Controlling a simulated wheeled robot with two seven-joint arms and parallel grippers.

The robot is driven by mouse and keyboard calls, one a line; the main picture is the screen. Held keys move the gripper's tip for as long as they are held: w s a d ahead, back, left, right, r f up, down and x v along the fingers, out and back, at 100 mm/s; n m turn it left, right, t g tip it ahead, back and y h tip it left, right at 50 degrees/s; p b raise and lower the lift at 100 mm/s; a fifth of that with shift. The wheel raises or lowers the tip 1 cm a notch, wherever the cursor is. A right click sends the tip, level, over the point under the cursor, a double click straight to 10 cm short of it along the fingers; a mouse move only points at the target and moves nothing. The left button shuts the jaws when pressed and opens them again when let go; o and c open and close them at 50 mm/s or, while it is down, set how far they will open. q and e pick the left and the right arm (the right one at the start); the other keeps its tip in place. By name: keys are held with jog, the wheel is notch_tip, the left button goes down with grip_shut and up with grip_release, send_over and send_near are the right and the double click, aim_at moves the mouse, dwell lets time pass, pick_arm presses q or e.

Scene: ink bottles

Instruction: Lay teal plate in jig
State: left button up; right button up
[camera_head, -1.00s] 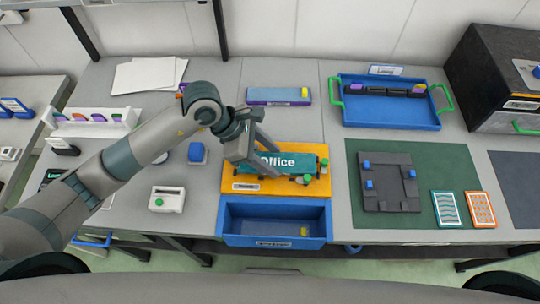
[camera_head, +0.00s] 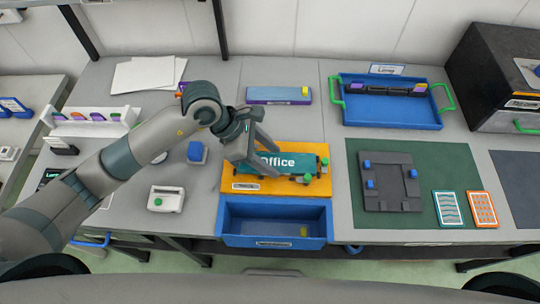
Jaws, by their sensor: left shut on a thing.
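The teal plate (camera_head: 297,162), with white "Office" lettering, is at the orange board (camera_head: 238,183), which has green knobs near its right end. My left gripper (camera_head: 267,160) is shut on the left part of the plate and hides that end. The plate looks about level; I cannot tell whether it touches the board. A dark grey jig-like frame (camera_head: 390,190) with blue blocks lies empty on the green mat (camera_head: 430,160). My right gripper is not in view.
An open blue bin (camera_head: 231,231) stands in front of the orange board. A blue tray (camera_head: 389,117) with green handles is at the back right, by a dark box (camera_head: 495,80). A purple-edged panel (camera_head: 277,95) lies behind. A white device (camera_head: 166,199) stands to the left.

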pick_arm(q)
jog(key=shift+f+b, duration=0.2)
jog(key=shift+b, duration=0.15)
dwell(0.4)
jog(key=o, duration=1.8)
jog(key=shift+r, duration=0.15)
jog(key=shift+r+p, duration=2)
jog(key=shift+r, duration=1.85)
